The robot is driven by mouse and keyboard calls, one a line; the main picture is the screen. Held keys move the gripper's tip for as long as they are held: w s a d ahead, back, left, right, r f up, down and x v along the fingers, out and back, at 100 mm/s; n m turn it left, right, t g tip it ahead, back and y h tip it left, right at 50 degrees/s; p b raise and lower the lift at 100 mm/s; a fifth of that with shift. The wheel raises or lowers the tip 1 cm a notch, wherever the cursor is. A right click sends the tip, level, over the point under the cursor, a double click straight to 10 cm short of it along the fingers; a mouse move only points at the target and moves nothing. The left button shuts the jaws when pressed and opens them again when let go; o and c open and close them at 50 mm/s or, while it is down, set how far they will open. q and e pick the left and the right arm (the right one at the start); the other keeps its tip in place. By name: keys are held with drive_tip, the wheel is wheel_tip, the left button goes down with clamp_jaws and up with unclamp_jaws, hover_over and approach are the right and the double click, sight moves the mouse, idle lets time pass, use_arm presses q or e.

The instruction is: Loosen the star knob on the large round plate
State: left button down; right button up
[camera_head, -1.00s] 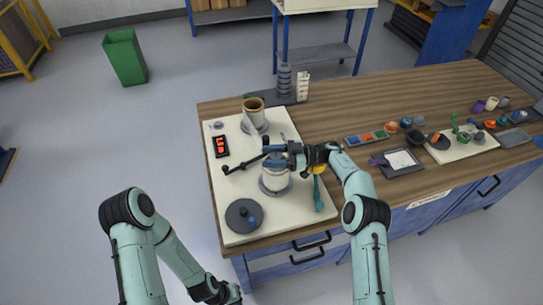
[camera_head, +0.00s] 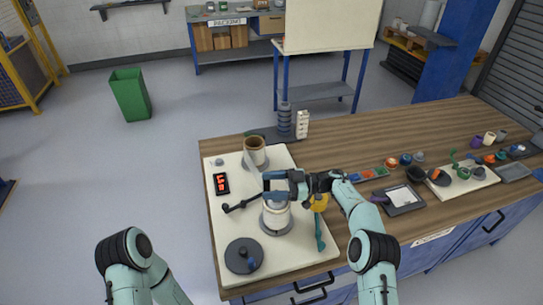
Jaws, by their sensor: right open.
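A large dark grey round plate (camera_head: 238,249) lies at the front left of the cream board. A small blue knob (camera_head: 251,264) sits on it, right of the middle; its star shape is too small to make out. My right gripper (camera_head: 268,185) is open, its fingers pointing left. It is over a pale roller (camera_head: 276,218) that stands on a grey round base, behind and to the right of the plate. I cannot tell whether it touches the roller. My left arm shows at the bottom left, but its gripper is out of view.
A brown roll (camera_head: 255,147) stands at the board's back, with a red-lit display (camera_head: 221,183) to its left. A black lever (camera_head: 240,204) lies left of the pale roller, and a teal tool (camera_head: 319,233) lies right of it. Small parts and trays fill the table's right side.

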wheel_tip(320, 180, up, 15)
drive_tip(key=shift+r, duration=0.15)
idle(0.5)
